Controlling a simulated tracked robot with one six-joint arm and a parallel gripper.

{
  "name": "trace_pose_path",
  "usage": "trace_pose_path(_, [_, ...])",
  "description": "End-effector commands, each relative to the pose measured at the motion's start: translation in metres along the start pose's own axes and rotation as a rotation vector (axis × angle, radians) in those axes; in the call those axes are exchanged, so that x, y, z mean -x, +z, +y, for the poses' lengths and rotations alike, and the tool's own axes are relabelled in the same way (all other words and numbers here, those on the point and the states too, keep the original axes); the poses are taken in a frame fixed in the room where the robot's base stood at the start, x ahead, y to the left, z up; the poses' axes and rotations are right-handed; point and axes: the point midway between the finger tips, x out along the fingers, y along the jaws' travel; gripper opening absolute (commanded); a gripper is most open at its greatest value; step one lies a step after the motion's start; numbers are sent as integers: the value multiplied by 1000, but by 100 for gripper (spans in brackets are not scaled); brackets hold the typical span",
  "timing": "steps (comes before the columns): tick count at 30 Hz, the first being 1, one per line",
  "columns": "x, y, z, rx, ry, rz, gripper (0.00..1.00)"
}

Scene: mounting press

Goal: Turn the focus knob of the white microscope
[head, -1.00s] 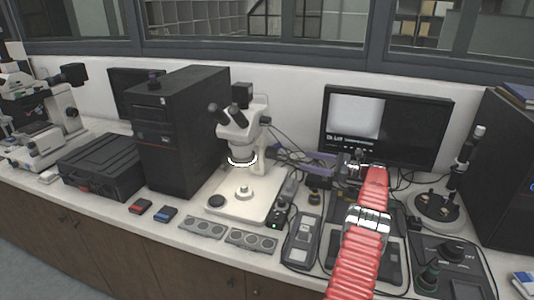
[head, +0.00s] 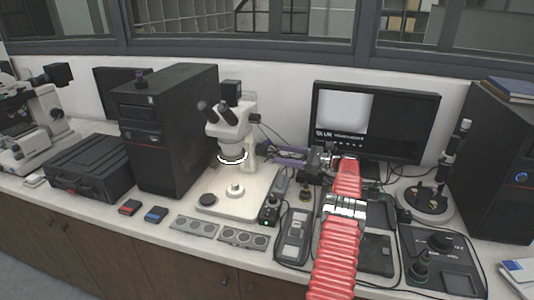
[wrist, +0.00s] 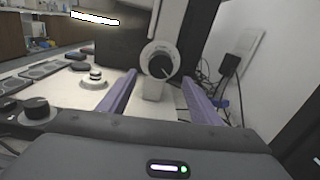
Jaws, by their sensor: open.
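The white microscope (head: 228,125) stands upright on its pale base, left of centre in the head view. Its round focus knob (wrist: 160,60) faces the wrist camera, a white ring with a dark centre and a light mark. My gripper (wrist: 159,79) is open, with one purple finger on each side below the knob in the picture. The knob appears beyond or level with the fingertips; I cannot tell whether they touch it. In the head view my gripper (head: 268,152) reaches the microscope's right side from the right, and the knob is not clear there.
A black computer tower (head: 168,130) stands left of the microscope. A monitor (head: 405,125) stands behind my arm. A small black control box (head: 269,210) and a grey handheld device (head: 293,235) lie in front. Cables (wrist: 218,95) hang near the right finger.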

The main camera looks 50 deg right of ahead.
Motion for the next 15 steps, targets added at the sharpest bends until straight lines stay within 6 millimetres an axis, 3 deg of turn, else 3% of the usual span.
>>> trace_pose_path(9, [-51, 0, 1, 0, 3, -1, 58])
trace_pose_path(15, [-70, 1, 1, 2, 3, -1, 58])
